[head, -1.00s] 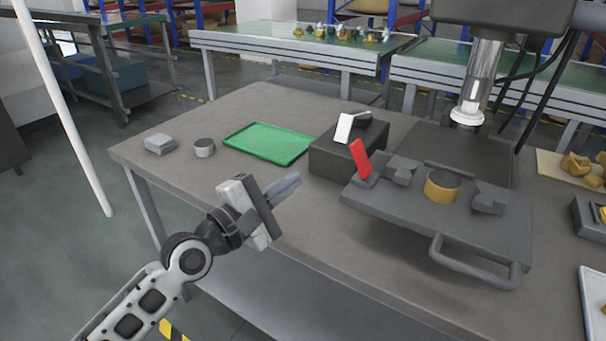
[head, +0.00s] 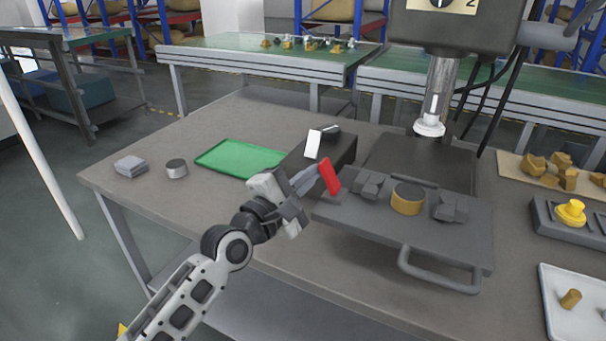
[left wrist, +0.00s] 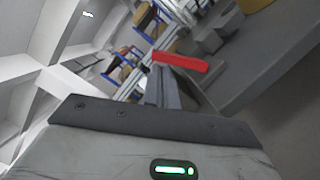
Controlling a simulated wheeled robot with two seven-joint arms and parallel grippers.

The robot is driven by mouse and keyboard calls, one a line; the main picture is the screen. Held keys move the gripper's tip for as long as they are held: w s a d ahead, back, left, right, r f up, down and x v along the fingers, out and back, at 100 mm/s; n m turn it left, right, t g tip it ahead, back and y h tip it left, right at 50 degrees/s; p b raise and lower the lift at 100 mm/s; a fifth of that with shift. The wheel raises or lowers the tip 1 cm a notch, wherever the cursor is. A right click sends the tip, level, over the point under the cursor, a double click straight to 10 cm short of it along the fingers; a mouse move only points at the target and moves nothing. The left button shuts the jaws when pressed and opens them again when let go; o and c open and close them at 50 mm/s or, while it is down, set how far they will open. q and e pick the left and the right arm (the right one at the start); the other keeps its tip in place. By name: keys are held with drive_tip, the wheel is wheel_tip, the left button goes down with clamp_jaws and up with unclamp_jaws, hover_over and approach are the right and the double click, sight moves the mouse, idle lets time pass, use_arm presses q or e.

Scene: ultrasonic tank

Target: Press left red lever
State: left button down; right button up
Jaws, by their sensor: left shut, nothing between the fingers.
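The red lever (head: 330,177) stands tilted at the left end of the dark grey fixture plate (head: 345,214). My left gripper (head: 314,176) is shut and empty, with its fingertips right at the lever's left side. In the left wrist view the red lever (left wrist: 181,62) lies across just beyond the tips of the closed fingers (left wrist: 163,78). I cannot tell whether they touch. My right gripper does not show.
A brass ring part (head: 407,199) sits on the plate between grey clamp blocks. A dark box with a white switch (head: 313,144) stands behind the lever. A green tray (head: 238,158) lies to the left. A press column (head: 437,95) rises behind.

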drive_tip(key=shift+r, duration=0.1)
use_arm(q)
drive_tip(key=shift+r+m+p, duration=0.2)
drive_tip(key=shift+m+p, duration=0.2)
drive_tip(key=shift+p, duration=0.1)
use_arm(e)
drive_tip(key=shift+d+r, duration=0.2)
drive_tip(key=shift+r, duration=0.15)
